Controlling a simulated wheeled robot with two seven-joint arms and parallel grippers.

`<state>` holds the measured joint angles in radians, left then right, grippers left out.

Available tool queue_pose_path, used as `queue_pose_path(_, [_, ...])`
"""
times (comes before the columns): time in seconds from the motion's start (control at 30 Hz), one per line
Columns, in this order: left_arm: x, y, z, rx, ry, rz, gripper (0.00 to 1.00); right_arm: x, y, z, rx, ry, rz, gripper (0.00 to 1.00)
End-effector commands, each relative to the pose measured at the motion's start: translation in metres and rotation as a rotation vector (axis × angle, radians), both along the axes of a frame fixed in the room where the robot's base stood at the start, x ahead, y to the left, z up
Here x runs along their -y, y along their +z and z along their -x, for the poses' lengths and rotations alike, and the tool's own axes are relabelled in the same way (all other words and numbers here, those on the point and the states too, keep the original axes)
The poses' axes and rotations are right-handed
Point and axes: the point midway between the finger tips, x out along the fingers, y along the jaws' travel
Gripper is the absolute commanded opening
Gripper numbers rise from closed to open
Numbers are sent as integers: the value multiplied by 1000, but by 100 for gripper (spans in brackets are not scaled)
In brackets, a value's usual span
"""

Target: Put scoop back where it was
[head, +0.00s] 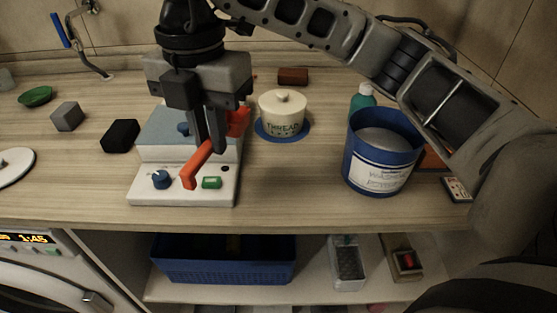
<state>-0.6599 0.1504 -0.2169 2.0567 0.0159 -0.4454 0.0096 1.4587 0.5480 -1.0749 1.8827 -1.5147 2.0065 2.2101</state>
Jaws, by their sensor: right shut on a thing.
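My right gripper (213,145) points down over the white kitchen scale (148,190) and is shut on the orange scoop (198,163). One end of the scoop reaches down toward the front of the scale, between its blue knob and its green display. The other end shows behind the fingers to the right. I cannot tell whether the scoop touches the scale. A blue tub (382,165) with a handwritten washing powder label stands to the right, open, with pale powder inside. My left gripper is not in view.
A lidded white thread jar (284,118) on a blue mat stands between scale and tub. A black block (120,136) and grey cube (67,117) lie left. A green bottle (361,97) stands behind the tub. The counter between scale and tub is clear in front.

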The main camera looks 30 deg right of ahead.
Motion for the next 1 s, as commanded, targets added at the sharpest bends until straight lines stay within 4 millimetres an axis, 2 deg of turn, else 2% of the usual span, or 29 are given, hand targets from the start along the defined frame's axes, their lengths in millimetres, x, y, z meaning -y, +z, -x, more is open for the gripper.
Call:
queue_pose_path(0.17, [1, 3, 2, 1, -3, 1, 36, 14, -3, -1, -2, -65, 2, 0])
queue_pose_path(0.5, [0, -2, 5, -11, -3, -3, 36, 95, -42, -14, -5, -68, 4, 0])
queue_pose_path(0.6, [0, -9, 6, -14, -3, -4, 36, 109, -65, -16, -5, -63, 3, 0])
queue_pose_path(0.7, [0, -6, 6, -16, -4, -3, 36, 121, -76, -19, -3, -64, 4, 0])
queue_pose_path(1.0, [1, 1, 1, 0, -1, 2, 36, 141, -100, -22, -3, -62, 4, 0])
